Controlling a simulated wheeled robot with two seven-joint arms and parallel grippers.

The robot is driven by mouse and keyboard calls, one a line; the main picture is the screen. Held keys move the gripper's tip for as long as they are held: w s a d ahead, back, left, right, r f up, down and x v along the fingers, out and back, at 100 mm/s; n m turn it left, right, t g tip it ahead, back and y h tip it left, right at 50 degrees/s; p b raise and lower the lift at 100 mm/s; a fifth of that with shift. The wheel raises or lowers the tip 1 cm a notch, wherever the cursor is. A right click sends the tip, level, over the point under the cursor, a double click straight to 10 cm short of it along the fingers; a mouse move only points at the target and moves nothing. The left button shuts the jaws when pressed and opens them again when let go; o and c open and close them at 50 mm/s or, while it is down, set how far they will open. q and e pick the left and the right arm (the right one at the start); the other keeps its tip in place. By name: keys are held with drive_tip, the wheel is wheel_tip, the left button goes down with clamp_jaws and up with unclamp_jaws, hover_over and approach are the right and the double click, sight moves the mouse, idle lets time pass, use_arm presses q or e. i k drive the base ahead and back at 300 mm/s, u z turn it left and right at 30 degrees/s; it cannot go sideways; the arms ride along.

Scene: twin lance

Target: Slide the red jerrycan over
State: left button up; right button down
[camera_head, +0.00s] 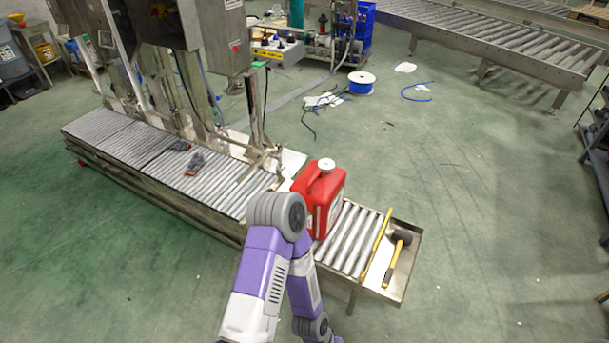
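The red jerrycan (328,190) stands upright on the roller conveyor, with its white cap on top and a pale label on its side. It is at the left end of the short right-hand roller section (345,240). One of my purple and white arms comes in from the bottom and bends near the jerrycan. The grey joint at the bend overlaps the jerrycan's lower left edge in the picture. I cannot tell whether the arm touches it. Neither gripper shows; the bent arm runs back down to the bottom edge.
A black-headed mallet with a yellow handle (393,262) lies in the metal end tray (408,270), beside a yellow bar (377,243). The longer roller line (225,183) extends left, with machine posts behind it. Rollers between the jerrycan and yellow bar are clear. Open floor lies right.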

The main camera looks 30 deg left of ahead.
sight(321, 184)
drive_tip(key=k, duration=1.15)
drive_tip(key=u, duration=0.35)
drive_tip(key=i, duration=0.45)
drive_tip(key=u, duration=0.75)
drive_tip(key=i, duration=1.6)
drive_tip(key=z, duration=0.85)
